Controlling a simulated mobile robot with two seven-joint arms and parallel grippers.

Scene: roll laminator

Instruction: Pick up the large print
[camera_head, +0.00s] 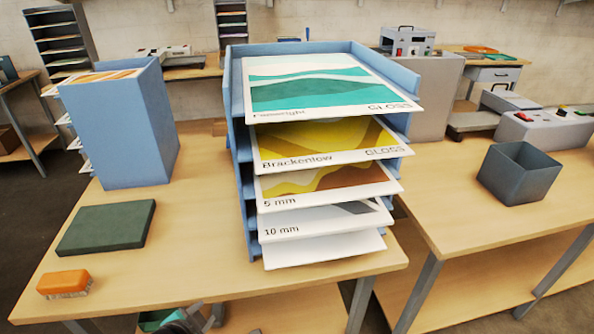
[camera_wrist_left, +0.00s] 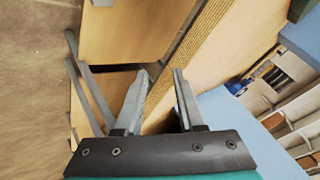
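A blue tiered rack (camera_head: 237,120) on the table holds several flat prints, one per level, with front edges sticking out. The top print (camera_head: 315,95) is teal and white, marked GLOSS, and looks largest. Below it lies a yellow and brown print (camera_head: 325,138) marked Brackenlow GLOSS. Lower levels hold a sheet marked 5 mm (camera_head: 325,185) and one marked 10 mm (camera_head: 315,222). My left gripper (camera_head: 205,318) is low at the front table edge, well below the prints. In the left wrist view its fingers (camera_wrist_left: 160,75) are apart and empty. My right gripper is out of view.
A tall blue box (camera_head: 120,125), a dark green slab (camera_head: 107,228) and an orange block (camera_head: 64,283) stand on the left of the table. A dark open bin (camera_head: 520,173) and a grey machine (camera_head: 545,128) are on the right table.

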